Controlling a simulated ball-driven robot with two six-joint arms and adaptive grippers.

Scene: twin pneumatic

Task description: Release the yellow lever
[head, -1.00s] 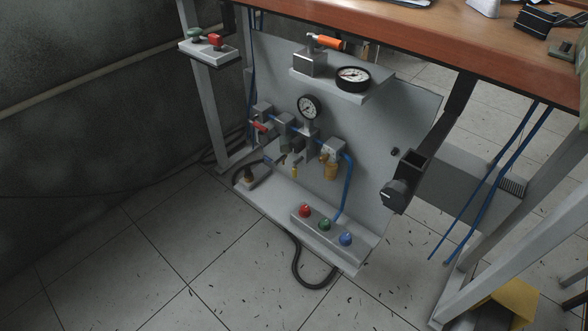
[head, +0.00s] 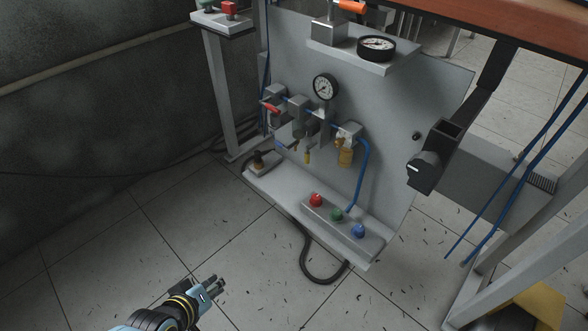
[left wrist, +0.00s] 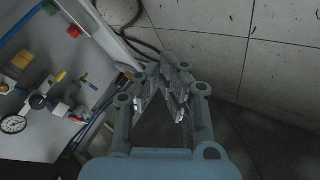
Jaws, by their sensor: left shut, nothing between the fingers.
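The yellow lever (head: 307,157) hangs down under the valve row on the grey upright panel in the head view. A small yellow handle, which looks like the same lever, shows on the panel at the left of the left wrist view (left wrist: 61,76). My left gripper (head: 215,286) is shut and empty. It is low in front of the panel, over the floor, well apart from the lever. Its fingers are close together in the left wrist view (left wrist: 172,78). My right gripper is not in view.
The panel's base carries red (head: 316,200), green (head: 336,215) and blue (head: 358,231) buttons. A red lever (head: 270,107), a brass-coloured bowl (head: 345,157) and a gauge (head: 325,87) sit near the yellow lever. A black cable (head: 306,262) loops on the floor.

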